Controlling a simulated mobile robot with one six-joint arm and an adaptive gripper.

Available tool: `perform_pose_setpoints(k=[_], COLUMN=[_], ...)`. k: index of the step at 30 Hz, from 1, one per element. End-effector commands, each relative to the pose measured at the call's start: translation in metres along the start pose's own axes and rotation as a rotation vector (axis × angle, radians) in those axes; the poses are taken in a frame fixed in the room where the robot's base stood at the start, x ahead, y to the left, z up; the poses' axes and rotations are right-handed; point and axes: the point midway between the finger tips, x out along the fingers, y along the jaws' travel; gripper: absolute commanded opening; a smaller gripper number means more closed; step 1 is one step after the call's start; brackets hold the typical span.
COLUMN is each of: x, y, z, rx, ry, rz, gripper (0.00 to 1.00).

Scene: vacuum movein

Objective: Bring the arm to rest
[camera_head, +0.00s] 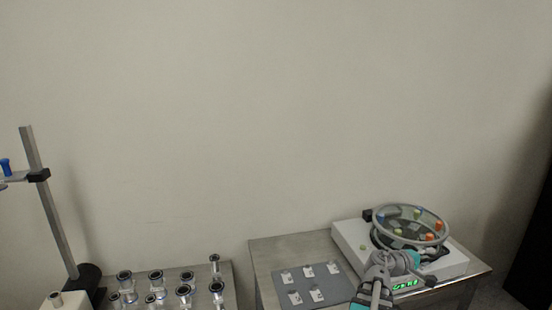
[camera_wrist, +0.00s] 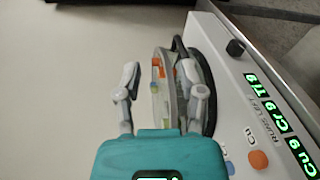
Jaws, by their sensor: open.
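My gripper (camera_wrist: 163,75) is open, with its two grey fingers spread apart in the wrist view. A round clear disc with a pale rim (camera_wrist: 164,62) shows between and beyond the fingers; I cannot tell whether a finger touches it. In the head view my arm comes up from the bottom edge, and its end lies in front of the white instrument (camera_head: 349,237). The round glass-topped part (camera_head: 411,209) on that instrument has several coloured pieces on or in it. The teal wrist housing (camera_wrist: 160,155) fills the bottom of the wrist view.
The white instrument has green lit displays (camera_wrist: 266,98) and stands on a metal table (camera_head: 290,247). A grey mat (camera_head: 268,280) with several small white pieces lies to its left. Several metal flanged fittings (camera_head: 156,276) and a stand with a post (camera_head: 46,200) are further left.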

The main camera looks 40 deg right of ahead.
Motion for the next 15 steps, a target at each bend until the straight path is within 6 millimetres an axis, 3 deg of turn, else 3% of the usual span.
perform_pose_setpoints(k=[3, 15], x=[-0.025, -0.117], y=[-0.011, -0.052], z=[-0.030, -0.112], rx=[0.049, 0.173], ry=[0.045, 0.169], rz=[-0.053, -0.263], gripper=[0.51, 0.51])
